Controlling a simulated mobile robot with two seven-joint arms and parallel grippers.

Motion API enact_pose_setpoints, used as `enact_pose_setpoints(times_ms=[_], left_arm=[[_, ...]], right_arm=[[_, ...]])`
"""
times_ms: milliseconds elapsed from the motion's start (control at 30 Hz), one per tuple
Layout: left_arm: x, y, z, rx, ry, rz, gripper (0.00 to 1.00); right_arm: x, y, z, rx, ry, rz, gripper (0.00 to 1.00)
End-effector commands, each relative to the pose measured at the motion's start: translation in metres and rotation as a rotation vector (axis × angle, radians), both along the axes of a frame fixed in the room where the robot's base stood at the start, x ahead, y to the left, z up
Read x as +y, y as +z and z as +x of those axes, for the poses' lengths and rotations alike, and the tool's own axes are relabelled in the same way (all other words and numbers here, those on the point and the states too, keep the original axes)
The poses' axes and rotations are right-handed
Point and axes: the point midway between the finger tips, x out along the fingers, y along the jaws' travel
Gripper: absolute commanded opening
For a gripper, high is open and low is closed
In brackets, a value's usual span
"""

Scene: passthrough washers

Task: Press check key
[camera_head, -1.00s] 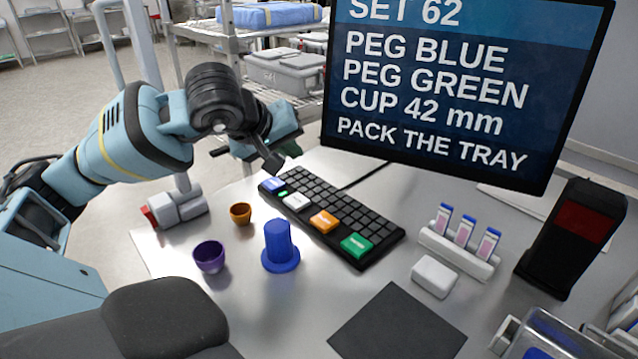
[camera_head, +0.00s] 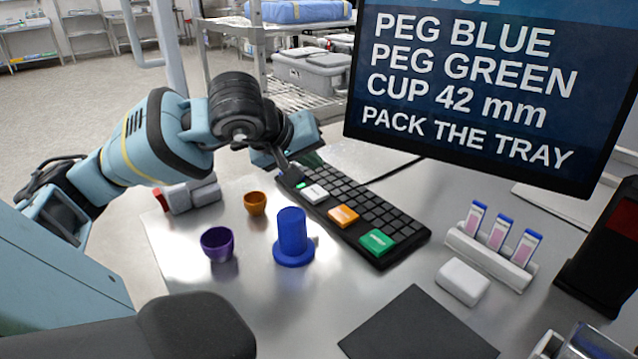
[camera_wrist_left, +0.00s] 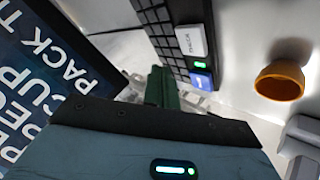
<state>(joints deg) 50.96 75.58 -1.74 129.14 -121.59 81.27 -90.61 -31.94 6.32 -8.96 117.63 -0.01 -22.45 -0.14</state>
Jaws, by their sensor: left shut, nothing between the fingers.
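A black keyboard (camera_head: 365,210) lies on the table with large white (camera_head: 314,194), orange (camera_head: 343,216) and green (camera_head: 377,241) keys. A blue key (camera_wrist_left: 203,80) shows at its end in the wrist view, beside a small green light (camera_wrist_left: 199,64); in the head view my gripper covers it. My left gripper (camera_head: 288,173) is shut and empty, pointing down at the keyboard's blue-key end. Whether it touches the key I cannot tell. My right gripper is not in view.
A blue peg (camera_head: 292,238), a purple cup (camera_head: 217,243) and an orange cup (camera_head: 255,203) stand in front of the keyboard. A monitor (camera_head: 475,100) rises behind it. A vial rack (camera_head: 490,255), white block (camera_head: 463,281) and dark mat (camera_head: 419,325) lie to the right.

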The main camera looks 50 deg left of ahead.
Motion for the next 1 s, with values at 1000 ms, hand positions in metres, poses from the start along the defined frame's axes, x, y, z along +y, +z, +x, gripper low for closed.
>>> enact_pose_setpoints(times_ms=[1000], left_arm=[[0.000,-0.035,0.000,-0.001,0.001,0.000,0.00]], right_arm=[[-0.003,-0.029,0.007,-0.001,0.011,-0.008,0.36]])
